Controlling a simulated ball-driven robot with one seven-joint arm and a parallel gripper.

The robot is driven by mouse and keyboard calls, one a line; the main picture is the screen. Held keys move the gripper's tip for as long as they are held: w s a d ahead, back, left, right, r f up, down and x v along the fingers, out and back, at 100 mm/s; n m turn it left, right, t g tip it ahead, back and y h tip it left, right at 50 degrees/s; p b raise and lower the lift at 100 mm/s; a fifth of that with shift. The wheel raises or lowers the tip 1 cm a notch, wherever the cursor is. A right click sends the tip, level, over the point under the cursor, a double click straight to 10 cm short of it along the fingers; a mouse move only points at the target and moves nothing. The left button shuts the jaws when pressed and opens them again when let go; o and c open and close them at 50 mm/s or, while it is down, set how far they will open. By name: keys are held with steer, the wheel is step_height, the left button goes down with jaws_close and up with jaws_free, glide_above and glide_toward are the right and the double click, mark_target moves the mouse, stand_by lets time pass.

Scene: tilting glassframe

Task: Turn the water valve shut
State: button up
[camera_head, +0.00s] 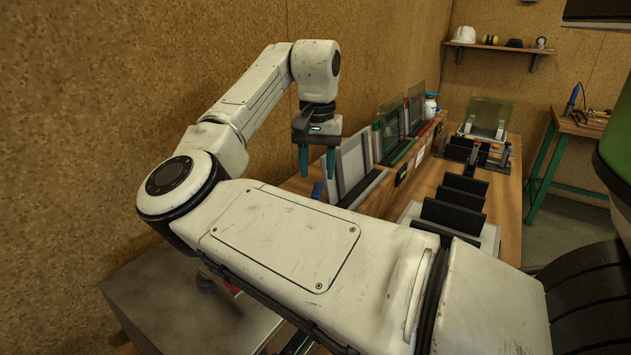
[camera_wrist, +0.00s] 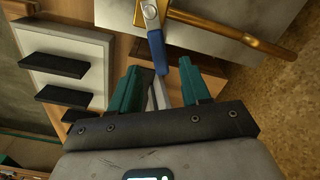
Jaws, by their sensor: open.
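The water valve's blue lever handle (camera_wrist: 157,52) shows at the top middle of the wrist view, joined to a silvery metal part at the brass pipe (camera_wrist: 232,30). A small blue piece (camera_head: 317,190), which looks like the same handle, shows below my gripper in the head view. My gripper (camera_wrist: 162,70) has two teal fingers, spread apart and empty. In the wrist view the handle's end lies near the gap between the fingertips; I cannot tell whether they touch. In the head view my gripper (camera_head: 317,162) points down above the bench's near end. The pipe is hidden there.
A wooden bench (camera_head: 407,196) carries framed glass panes (camera_head: 391,127) in a row and a rack with dark slats (camera_head: 459,190). A white bottle (camera_head: 430,106) stands behind the panes. A chipboard wall (camera_head: 150,80) is close on the left. A grey box top (camera_head: 165,300) is in front.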

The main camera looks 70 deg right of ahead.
mark_target(317, 187)
steer(key=shift+f, duration=1.95)
steer(key=shift+c, duration=0.2)
jaws_close()
